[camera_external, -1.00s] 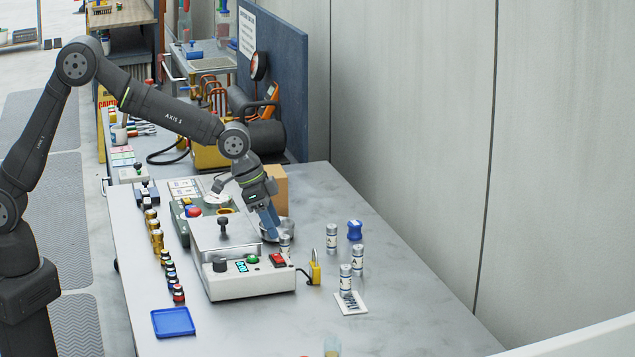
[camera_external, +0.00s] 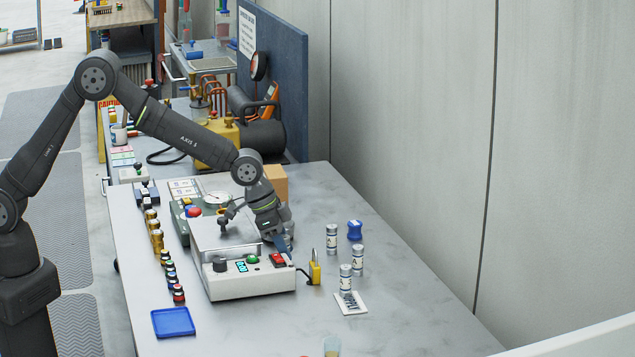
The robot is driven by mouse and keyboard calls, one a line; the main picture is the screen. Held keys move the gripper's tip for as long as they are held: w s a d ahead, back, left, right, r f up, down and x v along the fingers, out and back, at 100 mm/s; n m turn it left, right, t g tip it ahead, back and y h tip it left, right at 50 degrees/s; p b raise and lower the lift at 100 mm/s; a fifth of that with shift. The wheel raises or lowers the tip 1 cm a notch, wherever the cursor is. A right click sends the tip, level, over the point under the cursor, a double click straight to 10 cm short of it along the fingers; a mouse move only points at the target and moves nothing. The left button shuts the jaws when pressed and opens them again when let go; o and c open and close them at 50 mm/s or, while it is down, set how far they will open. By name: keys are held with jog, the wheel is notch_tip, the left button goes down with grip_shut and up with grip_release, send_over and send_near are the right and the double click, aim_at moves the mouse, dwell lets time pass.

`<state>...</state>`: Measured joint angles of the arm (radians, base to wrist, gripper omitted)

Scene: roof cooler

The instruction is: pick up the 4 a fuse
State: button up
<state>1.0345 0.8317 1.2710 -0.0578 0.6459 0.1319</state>
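Several white-and-silver labelled cylinders that look like fuses stand on the grey table. My gripper (camera_external: 284,243) points down just behind the right end of the grey box. Another cylinder (camera_external: 290,232) is mostly hidden behind it. I cannot tell whether the fingers are open or touch that cylinder.
The grey box (camera_external: 240,284) with a lid, knob and buttons is close to my gripper. A yellow padlock (camera_external: 315,270) stands just right of it. A blue jar (camera_external: 355,230) is further right. A blue tray (camera_external: 173,322) lies front left. The table's right front is mostly clear.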

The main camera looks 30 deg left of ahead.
grip_shut()
jog(key=shift+r, duration=0.1)
